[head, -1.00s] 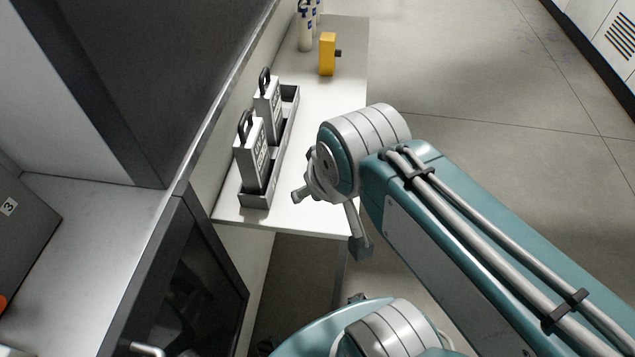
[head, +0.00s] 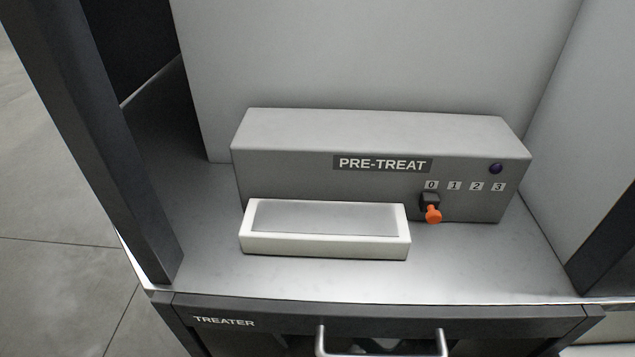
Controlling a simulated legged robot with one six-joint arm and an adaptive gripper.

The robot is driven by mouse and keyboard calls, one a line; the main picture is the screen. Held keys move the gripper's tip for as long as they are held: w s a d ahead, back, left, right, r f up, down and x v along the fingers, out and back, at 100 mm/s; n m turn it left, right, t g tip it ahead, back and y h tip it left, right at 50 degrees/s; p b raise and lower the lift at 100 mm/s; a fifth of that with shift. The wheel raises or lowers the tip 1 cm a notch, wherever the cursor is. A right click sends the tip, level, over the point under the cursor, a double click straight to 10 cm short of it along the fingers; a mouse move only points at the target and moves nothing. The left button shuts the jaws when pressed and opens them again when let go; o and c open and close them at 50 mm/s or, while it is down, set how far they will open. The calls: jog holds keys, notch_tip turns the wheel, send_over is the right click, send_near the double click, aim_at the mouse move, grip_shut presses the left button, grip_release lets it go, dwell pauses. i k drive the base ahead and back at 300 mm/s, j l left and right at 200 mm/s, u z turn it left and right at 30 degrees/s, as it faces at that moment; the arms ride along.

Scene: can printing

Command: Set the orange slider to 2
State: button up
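The orange slider (head: 433,214) is a small orange knob on a black block, on the front of the grey PRE-TREAT box (head: 300,170). It sits below the label 0 (head: 431,185), at the left end of the row of labels 0, 1, 2, 3. The label 2 (head: 476,186) is to its right. My gripper does not show in the head view now, so its state cannot be seen.
A white tray-like block (head: 325,245) stands in front of the box at left. A dark post (head: 110,160) rises at left, and another dark frame edge is at right. Below is a TREATER drawer front (head: 280,321) with a metal handle (head: 383,352).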

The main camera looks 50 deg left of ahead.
aim_at(429, 202)
jog(key=k+j+u, duration=0.15)
jog(key=u, duration=0.3)
jog(key=l+u, duration=0.1)
jog(key=u, duration=0.35)
jog(key=i+l+u, duration=0.1)
jog(key=u, duration=0.3)
jog(key=l+u, duration=0.2)
jog(key=u, duration=0.25)
jog(key=l+u, duration=0.15)
jog(key=u, duration=0.25)
